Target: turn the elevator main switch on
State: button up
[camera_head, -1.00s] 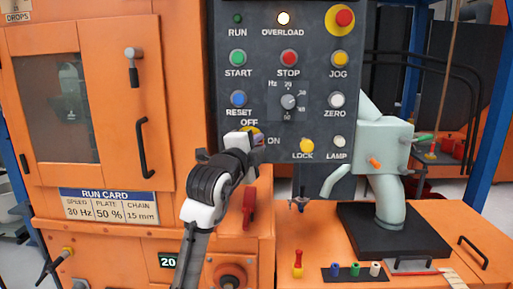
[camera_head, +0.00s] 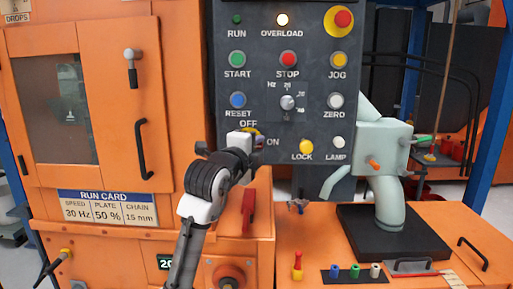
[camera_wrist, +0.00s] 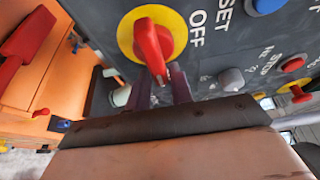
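The main switch (camera_wrist: 152,42) is a red lever on a yellow disc on the dark control panel. In the wrist view OFF is printed to the right of the disc. The lever points down there, at right angles to OFF, which matches the ON side in the head view. My gripper (camera_wrist: 163,88) has its two dark fingers apart, with the lever's tip between them; contact cannot be told. In the head view my gripper (camera_head: 250,139) covers most of the switch (camera_head: 259,133), below OFF and left of ON.
RESET (camera_head: 238,100), the Hz knob (camera_head: 288,103) and the yellow LOCK button (camera_head: 302,148) are close around. The OVERLOAD lamp (camera_head: 282,19) is lit; the RUN lamp (camera_head: 237,19) looks dark. A red handle (camera_head: 249,209) stands below my wrist. An orange cabinet (camera_head: 185,110) is to the left.

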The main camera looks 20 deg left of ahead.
jog(key=shift+o, duration=1.2)
jog(key=shift+s, duration=0.15)
jog(key=s+a+b, duration=0.1)
jog(key=s, duration=1.2)
jog(key=shift+s+a, duration=0.25)
jog(key=shift+a, duration=0.05)
